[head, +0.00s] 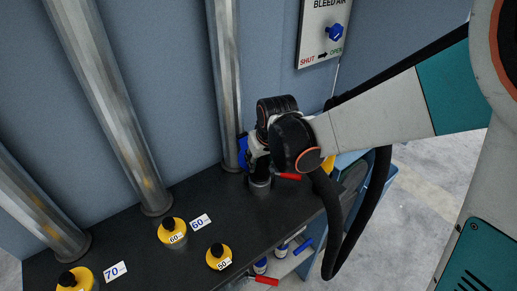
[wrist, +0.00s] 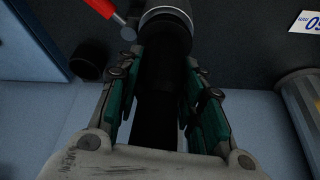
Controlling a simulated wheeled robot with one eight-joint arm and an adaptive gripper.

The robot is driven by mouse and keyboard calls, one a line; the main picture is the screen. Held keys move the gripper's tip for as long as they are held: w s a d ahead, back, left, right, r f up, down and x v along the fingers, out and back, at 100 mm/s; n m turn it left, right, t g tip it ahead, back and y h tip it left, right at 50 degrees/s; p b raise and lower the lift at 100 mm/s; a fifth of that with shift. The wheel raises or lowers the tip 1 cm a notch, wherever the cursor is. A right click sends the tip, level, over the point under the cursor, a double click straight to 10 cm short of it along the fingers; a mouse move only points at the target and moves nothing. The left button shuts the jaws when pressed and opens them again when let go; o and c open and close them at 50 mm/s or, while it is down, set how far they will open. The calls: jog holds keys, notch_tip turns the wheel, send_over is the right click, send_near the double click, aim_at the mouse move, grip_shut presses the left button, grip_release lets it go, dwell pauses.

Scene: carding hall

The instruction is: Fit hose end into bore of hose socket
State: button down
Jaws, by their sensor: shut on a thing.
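The hose socket (head: 260,184) is a short grey cylinder on the dark bench top, with a red lever at its side. In the wrist view the socket (wrist: 166,16) shows as a grey-rimmed round part at the top. My gripper (wrist: 160,85) is shut on the black hose (wrist: 158,105), whose far part lines up with the socket. In the head view my gripper (head: 259,162) is right above the socket, and the hose (head: 335,235) loops down beside the bench. The bore and hose tip are hidden, so I cannot tell whether the tip is inside.
Yellow black-topped containers (head: 172,232) stand on the bench at the left, with number cards beside them. Metal pipes (head: 228,90) rise at the back. A bleed air panel (head: 324,35) hangs on the wall.

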jog(key=shift+f+b, duration=0.5)
jog(key=shift+f, duration=0.25)
jog(key=c, duration=1)
grip_release()
